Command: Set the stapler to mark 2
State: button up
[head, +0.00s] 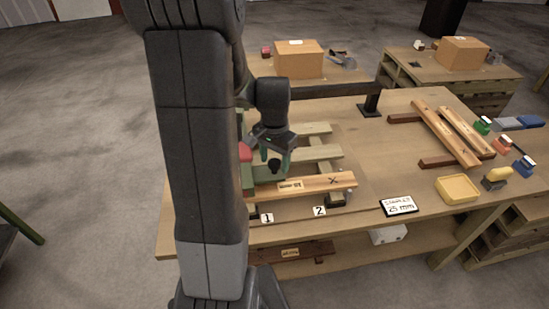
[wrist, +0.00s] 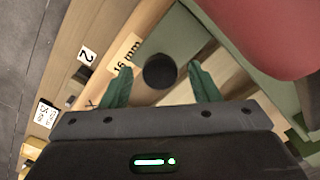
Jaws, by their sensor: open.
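The stapler is a green body (head: 248,181) with a red part (head: 245,152), standing behind mark 1 (head: 267,217) in the head view. My dark arm hides its left side. Mark 2 (head: 319,211) is to the right on the table's front strip, and it shows in the wrist view (wrist: 87,54). My gripper (head: 276,158) is open over the stapler. In the wrist view its green fingers (wrist: 161,84) stand either side of a round black knob (wrist: 160,71), apart from it. The red part (wrist: 285,30) fills the upper right there.
A plank (head: 318,186) with a label and an X lies across slats. A white card (head: 398,206) reading 25 mm, a yellow tray (head: 458,189) and several coloured stamp-like tools stand to the right. Two planks (head: 440,130) lie behind them. A dark bar (head: 330,91) spans the back.

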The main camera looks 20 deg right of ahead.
grip_shut()
jog(key=s+d, duration=0.3)
jog(key=d, duration=0.9)
jog(key=s+d+p, duration=0.1)
jog(key=s+d, duration=0.2)
jog(key=d, duration=1)
jog(key=shift+d, duration=0.2)
jog(key=shift+r, duration=0.1)
grip_release()
notch_tip(320, 180, up, 14)
jog(key=shift+b, duration=0.45)
